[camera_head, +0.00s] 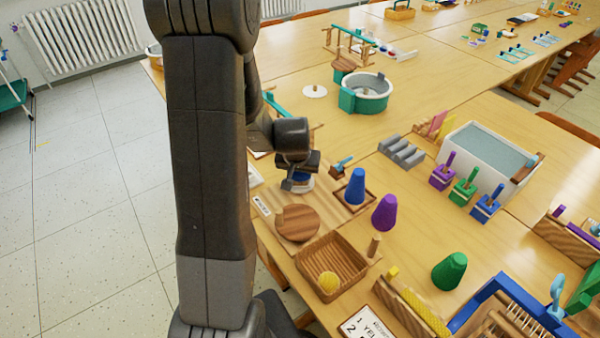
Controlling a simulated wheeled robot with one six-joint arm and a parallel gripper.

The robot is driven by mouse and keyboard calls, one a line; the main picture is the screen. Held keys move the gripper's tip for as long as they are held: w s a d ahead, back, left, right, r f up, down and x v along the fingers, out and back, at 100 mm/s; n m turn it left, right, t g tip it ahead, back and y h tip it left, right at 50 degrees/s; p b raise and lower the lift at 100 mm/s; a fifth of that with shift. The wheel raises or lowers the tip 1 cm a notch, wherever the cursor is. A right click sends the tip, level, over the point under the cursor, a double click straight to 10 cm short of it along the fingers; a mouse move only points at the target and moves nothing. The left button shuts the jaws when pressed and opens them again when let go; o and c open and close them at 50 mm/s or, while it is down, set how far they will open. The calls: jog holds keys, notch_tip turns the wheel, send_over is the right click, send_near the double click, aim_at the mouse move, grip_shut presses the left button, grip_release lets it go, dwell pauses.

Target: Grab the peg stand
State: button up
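I cannot tell for sure which thing is the peg stand. One candidate is a short wooden peg (374,246) standing upright on a flat wooden base, right of the square wooden tray. Another is a white disc (315,91) with a short peg upright at its centre, farther back. My gripper (298,180) points down over the left part of the table, behind the round wooden disc and apart from both. A small blue and white thing (303,184) shows just below its fingers. The fingers are dark and small, so their opening is unclear.
A square wooden tray (310,273) holds a yellow ball (328,282). A round wooden disc (297,223) lies behind it. Blue (355,187), purple (385,213) and green (449,271) cones stand nearby. A white bin (487,155) is at right. My arm hides the table's left edge.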

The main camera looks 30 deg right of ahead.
grip_shut()
